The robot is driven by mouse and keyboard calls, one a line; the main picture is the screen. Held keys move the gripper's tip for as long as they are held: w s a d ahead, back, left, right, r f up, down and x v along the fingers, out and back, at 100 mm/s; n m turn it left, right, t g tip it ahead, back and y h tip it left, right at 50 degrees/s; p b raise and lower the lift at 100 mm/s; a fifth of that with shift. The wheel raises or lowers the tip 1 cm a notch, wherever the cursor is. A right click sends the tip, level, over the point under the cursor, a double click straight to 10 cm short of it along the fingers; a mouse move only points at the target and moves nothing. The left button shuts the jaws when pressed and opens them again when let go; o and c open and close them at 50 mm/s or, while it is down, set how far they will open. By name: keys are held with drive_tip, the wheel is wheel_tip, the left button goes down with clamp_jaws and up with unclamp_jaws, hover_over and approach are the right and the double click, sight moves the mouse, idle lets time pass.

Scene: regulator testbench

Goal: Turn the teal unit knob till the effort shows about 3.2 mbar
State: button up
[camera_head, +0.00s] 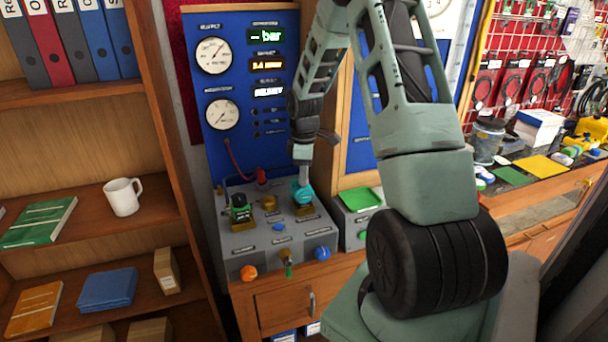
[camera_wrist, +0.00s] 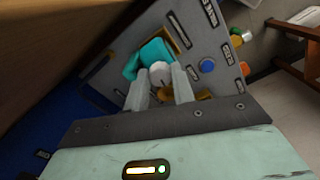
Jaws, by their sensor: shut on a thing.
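The teal unit (camera_head: 304,194) sits at the right of the grey bench top, partly hidden under my gripper (camera_head: 303,180). In the wrist view the teal body (camera_wrist: 150,57) shows beyond my fingertips, with a pale round knob (camera_wrist: 160,73) between them. My gripper (camera_wrist: 161,84) is shut on that knob from above. On the blue panel, the amber display (camera_head: 268,64) seems to read about 3 mbar; its last digit is too blurred to be sure. The green display (camera_head: 266,36) above it shows dashes and "bar".
A green-and-black unit (camera_head: 240,211) stands to the left on the grey bench (camera_head: 240,242). Two round gauges (camera_head: 213,55) are on the panel. A wooden shelf (camera_head: 165,120) rises close at the left.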

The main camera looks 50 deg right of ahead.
drive_tip(key=m+b, duration=0.1)
drive_tip(key=m, duration=0.4)
drive_tip(key=shift+a, duration=0.1)
drive_tip(key=m, duration=0.4)
drive_tip(key=shift+m, duration=0.4)
drive_tip(key=m, duration=0.5)
drive_tip(key=shift+b, duration=0.3)
drive_tip(key=m, duration=0.5)
drive_tip(key=shift+a, duration=0.1)
drive_tip(key=o, duration=1)
drive_tip(key=shift+w+r, duration=0.1)
drive_tip(key=shift+r, duration=0.05)
wheel_tip(320, 180, up, 17)
drive_tip(key=b, duration=0.3)
